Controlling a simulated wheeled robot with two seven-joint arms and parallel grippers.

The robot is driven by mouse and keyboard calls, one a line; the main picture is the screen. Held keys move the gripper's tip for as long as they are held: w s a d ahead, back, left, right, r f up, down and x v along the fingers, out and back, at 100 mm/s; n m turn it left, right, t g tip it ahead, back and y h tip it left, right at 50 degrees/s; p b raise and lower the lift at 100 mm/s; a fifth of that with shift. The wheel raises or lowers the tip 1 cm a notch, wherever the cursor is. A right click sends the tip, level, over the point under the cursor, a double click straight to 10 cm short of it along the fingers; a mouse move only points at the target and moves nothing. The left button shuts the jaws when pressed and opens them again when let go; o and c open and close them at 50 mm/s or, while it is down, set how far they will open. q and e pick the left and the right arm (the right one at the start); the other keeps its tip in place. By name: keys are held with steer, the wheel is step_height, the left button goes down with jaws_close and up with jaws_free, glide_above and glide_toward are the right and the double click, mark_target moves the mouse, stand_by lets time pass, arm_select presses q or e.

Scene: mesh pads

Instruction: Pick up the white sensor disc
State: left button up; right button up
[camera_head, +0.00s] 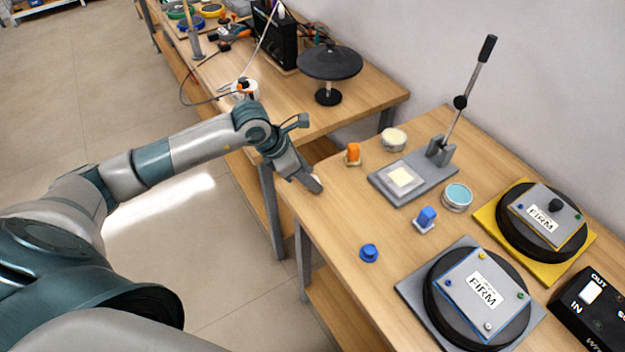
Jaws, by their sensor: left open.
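My left gripper (313,184) is at the near left corner of the front wooden table (335,215). Its jaws are open, with nothing seen held in them. A small round whitish disc with a cream top (393,139) lies on the table toward the back, right of the gripper and well apart from it. A similar round piece with a light blue top (458,196) lies farther right. I cannot tell for certain which is the sensor disc; the cream-topped one looks whitest. My right gripper is not in view.
A grey lever press (412,178) with a pale square pad stands mid-table. An orange piece (352,154), a blue block (426,217) and a blue knob (369,252) are nearby. Two black round "FIRM" devices (479,295) (542,221) and a black box (597,305) stand at the right.

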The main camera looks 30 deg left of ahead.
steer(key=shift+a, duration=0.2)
arm_select(q)
steer(key=c, duration=0.8)
steer(key=shift+c, duration=0.2)
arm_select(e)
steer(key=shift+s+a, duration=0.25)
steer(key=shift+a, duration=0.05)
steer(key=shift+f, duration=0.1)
